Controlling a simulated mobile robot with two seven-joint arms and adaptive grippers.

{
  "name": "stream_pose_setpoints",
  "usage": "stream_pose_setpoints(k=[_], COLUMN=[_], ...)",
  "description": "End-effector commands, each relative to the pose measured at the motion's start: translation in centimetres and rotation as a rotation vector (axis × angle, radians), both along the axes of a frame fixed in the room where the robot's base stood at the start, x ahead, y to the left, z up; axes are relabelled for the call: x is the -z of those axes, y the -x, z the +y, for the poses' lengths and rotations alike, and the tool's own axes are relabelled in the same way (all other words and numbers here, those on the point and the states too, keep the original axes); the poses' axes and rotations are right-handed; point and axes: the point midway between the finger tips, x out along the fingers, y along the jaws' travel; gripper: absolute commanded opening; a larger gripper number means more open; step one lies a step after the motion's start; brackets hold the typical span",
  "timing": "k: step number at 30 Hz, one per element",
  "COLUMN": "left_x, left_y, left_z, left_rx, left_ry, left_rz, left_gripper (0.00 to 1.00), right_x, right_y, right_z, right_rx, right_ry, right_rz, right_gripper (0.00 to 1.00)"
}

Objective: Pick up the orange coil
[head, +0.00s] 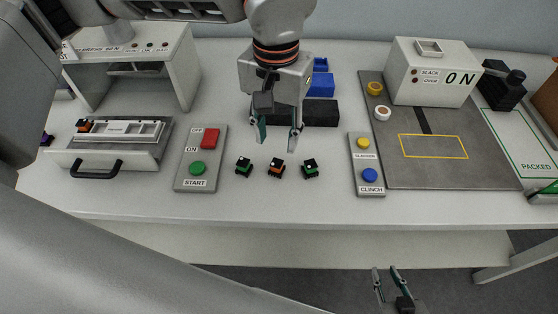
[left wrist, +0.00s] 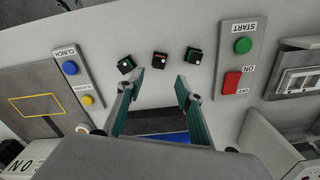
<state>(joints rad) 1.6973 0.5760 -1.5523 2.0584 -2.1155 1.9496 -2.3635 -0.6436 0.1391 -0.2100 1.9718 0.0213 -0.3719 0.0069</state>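The orange coil (head: 276,168) is a small black part with an orange top, standing on the white table between two green ones. It also shows in the left wrist view (left wrist: 160,60), just beyond the fingertips, its top edge-on. My left gripper (head: 278,143) is open and empty, fingers pointing down, above and slightly behind the orange coil. In the left wrist view the gap between its fingers (left wrist: 160,79) lines up with the coil. My right gripper (head: 387,274) is open and empty, low in front of the table.
Green coils flank it on the left (head: 244,168) and right (head: 310,168). A START button panel (head: 196,184) stands left and a CLINCH panel (head: 367,190) right. Black (head: 321,113) and blue (head: 320,84) bins stand behind. A handled drawer tray (head: 150,158) is far left.

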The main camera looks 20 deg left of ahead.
Motion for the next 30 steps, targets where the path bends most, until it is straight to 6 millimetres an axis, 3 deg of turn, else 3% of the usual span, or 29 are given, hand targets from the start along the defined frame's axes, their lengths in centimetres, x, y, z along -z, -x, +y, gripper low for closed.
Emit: stream_pose_setpoints(k=[16, 26, 30], left_x=[6.4, 7.1, 7.1], left_y=[0.7, 0.6, 0.6], left_z=[-0.2, -0.2, -0.2], left_rx=[-0.002, -0.001, -0.001], left_ry=[0.004, 0.004, 0.004], left_rz=[0.007, 0.004, 0.004], left_gripper=[0.36, 0.36, 0.02], right_x=[0.1, 0.1, 0.1], right_y=[0.2, 0.2, 0.1], right_z=[0.0, 0.0, 0.0], right_rx=[0.000, -0.001, -0.001], right_ry=[0.001, 0.000, 0.000], right_rz=[0.003, 0.002, 0.002], right_gripper=[0.26, 0.26, 0.26])
